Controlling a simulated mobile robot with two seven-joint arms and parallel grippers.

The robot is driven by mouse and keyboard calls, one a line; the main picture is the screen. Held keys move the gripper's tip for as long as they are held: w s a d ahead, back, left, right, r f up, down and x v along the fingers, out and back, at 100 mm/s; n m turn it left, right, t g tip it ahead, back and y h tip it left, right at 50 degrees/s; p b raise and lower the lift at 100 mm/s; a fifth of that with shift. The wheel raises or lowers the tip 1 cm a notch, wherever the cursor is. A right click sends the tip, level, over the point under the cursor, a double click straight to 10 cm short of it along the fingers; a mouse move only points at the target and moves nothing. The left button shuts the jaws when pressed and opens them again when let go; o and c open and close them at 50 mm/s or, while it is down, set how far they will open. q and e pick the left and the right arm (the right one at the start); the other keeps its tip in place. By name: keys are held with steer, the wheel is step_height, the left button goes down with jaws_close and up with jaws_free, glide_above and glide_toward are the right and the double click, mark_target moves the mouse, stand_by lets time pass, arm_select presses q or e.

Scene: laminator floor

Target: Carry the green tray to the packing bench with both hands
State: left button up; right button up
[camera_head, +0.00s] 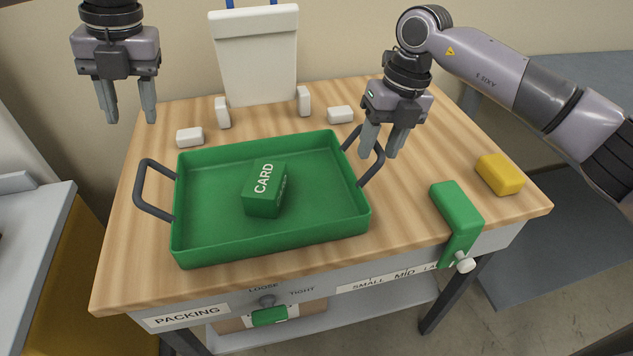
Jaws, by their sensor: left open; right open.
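The green tray (190,205) lies flat on the wooden top of the bench (125,275) labelled PACKING. It has a dark handle at its left end (141,185) and another at its right end (371,170). A green block marked CARD (263,190) lies inside the tray. My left gripper (132,118) is open and empty, in the air above and behind the left handle, apart from it. My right gripper (379,154) is open at the right handle, its fingertips overlapping the handle in the picture. I cannot tell whether they touch it.
A white bin (257,60) stands at the back. Several small white blocks (190,137) sit behind the tray. A green clamp-like piece (457,215) and a yellow block (499,174) are at the right. A grey surface (30,230) stands at the left.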

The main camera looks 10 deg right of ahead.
step_height(320, 180, up, 10)
steer(key=d, duration=0.2)
steer(key=shift+w+r, duration=0.15)
steer(key=shift+r, duration=0.1)
